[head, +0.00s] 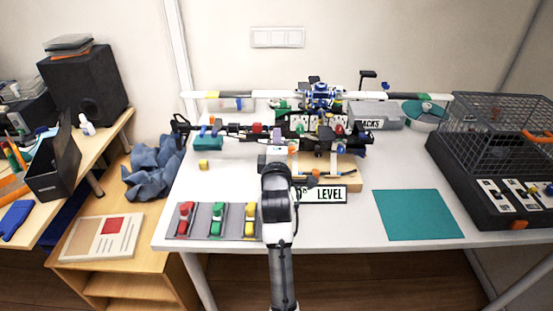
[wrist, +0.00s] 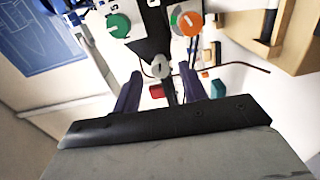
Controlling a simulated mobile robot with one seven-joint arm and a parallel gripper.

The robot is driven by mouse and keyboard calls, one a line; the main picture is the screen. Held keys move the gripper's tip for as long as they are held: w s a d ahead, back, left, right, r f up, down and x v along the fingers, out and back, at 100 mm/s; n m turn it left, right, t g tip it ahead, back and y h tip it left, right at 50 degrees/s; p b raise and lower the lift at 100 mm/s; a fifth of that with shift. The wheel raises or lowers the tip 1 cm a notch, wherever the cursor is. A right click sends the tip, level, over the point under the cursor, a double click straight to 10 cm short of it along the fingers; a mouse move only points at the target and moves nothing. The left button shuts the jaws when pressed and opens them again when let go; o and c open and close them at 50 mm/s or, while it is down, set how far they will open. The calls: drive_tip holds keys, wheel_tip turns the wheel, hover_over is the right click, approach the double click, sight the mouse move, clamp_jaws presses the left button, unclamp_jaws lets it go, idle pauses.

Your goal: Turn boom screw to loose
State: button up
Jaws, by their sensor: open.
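My gripper (wrist: 160,76) is open. In the wrist view its two dark purple fingers stand to either side of a small pale grey knob (wrist: 161,66) with a mark on it, at the end of a dark arm-like bracket. I cannot tell whether the fingers touch it. I cannot tell for sure that this knob is the boom screw. A green knob (wrist: 118,25) and an orange knob (wrist: 189,23) are beyond the fingertips. In the head view my wrist covers part of the dark boom assembly (head: 240,128) on the white table, and my fingertips cannot be made out.
A red block (wrist: 156,91) and a teal block (wrist: 218,88) are near the fingers. Red, green and yellow switches (head: 219,220) stand at the front left. A teal mat (head: 418,215) lies at the right, beside a wire cage (head: 505,130).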

drive_tip(key=s+p, duration=0.4)
drive_tip(key=s, duration=0.9)
